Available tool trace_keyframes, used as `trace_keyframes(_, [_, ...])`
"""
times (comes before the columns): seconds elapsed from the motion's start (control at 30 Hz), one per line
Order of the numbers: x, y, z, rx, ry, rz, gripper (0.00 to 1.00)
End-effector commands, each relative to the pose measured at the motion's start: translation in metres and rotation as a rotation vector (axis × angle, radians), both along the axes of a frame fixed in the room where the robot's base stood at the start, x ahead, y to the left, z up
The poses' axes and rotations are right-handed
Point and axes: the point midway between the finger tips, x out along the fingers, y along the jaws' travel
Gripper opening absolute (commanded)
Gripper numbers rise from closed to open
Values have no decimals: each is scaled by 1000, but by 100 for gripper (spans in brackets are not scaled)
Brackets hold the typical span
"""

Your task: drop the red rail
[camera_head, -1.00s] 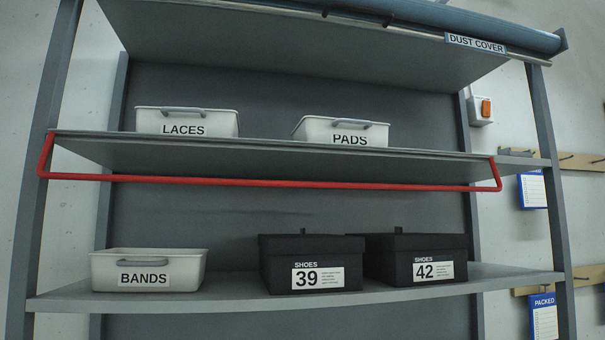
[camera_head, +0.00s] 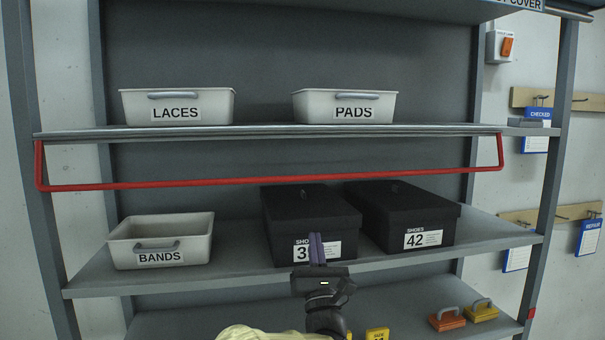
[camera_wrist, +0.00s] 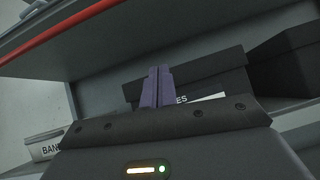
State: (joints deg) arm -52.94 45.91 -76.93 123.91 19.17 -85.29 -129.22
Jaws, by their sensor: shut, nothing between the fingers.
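The red rail (camera_head: 270,181) hangs below the front edge of the middle shelf (camera_head: 240,131), running nearly its whole width with bent ends. It also shows at the upper left of the wrist view (camera_wrist: 62,32). My gripper (camera_head: 317,246) is in front of the black shoe box marked 39 (camera_head: 300,215), below the rail and apart from it. Its purple fingers are together and empty in the wrist view (camera_wrist: 158,84). The gripper hides part of the box's label in the head view.
A LACES bin (camera_head: 140,108) and a PADS bin (camera_head: 385,108) stand on the middle shelf. A BANDS bin (camera_head: 200,240) and shoe box 42 (camera_head: 400,215) stand on the shelf below. Orange (camera_head: 446,322) and yellow (camera_head: 484,313) handled things lie on the lowest shelf.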

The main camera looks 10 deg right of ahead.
Motion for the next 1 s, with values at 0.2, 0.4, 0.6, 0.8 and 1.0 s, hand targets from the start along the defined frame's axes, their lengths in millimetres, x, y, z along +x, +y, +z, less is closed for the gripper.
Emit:
trace_keyframes(0.2, [-9, 23, 30, -139, -74, -20, 0])
trace_keyframes(0.4, [-8, 22, 28, -135, -72, -20, 0])
trace_keyframes(0.6, [-2, 21, 36, -132, -72, -19, 0])
trace_keyframes(0.8, [17, 20, 58, -132, -72, -20, 0])
trace_keyframes(1.0, [40, 21, 80, -131, -71, -19, 0])
